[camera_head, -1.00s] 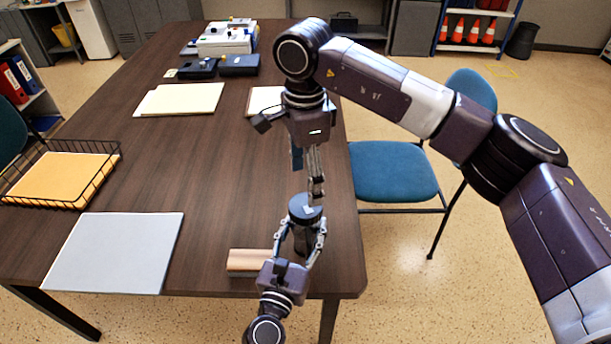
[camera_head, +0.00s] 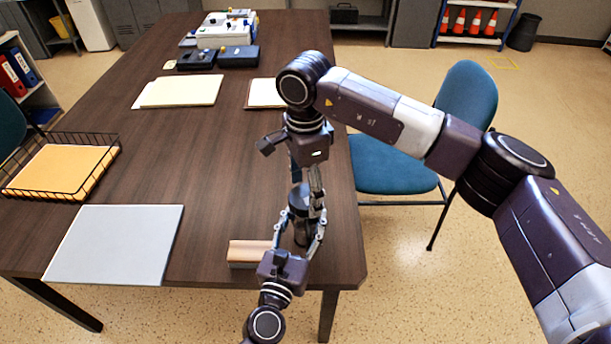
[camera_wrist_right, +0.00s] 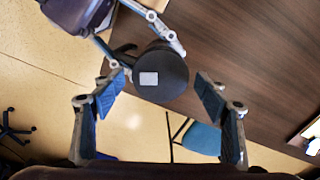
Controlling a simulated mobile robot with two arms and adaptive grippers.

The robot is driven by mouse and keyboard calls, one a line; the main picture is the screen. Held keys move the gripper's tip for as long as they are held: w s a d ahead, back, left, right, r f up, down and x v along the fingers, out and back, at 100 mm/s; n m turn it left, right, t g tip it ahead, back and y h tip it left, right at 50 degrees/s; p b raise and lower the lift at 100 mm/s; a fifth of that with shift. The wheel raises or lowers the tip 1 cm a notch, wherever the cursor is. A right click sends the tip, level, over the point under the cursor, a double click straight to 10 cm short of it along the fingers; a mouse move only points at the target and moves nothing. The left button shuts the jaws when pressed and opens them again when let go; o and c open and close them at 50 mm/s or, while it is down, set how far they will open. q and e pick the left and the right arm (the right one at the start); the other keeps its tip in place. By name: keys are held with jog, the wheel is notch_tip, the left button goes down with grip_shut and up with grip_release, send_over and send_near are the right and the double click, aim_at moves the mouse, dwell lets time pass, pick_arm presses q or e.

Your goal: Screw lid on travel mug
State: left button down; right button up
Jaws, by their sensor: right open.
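The dark travel mug (camera_head: 302,235) stands upright near the table's right edge, between the fingers of my left gripper (camera_head: 305,228). Its round dark top, apparently the lid (camera_wrist_right: 165,75), carries a small pale square in the right wrist view. Whether the lid is seated or loose cannot be told. My left gripper appears closed around the mug body from the front. My right gripper (camera_head: 312,195) points down over the mug's top. In the right wrist view its fingers (camera_wrist_right: 168,108) are wide apart, with the dark top between and beyond them, and hold nothing.
A tan and grey block (camera_head: 249,253) lies just left of the left gripper. A grey folder (camera_head: 115,245), a wire tray (camera_head: 95,140) with orange paper, and pale folders (camera_head: 180,92) lie further left and back. A blue chair (camera_head: 392,172) stands right of the table.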

jog(key=shift+f, duration=0.8)
jog(key=shift+c, duration=0.2)
jog(key=c, duration=1.1)
jog(key=m, duration=0.5)
jog(key=shift+m, duration=0.4)
jog(key=shift+c, duration=0.2)
jog(key=m, duration=0.6)
jog(key=shift+s, duration=0.1)
jog(key=o, duration=1.4)
jog(key=shift+c, duration=0.2)
notch_tip(320, 180, up, 12)
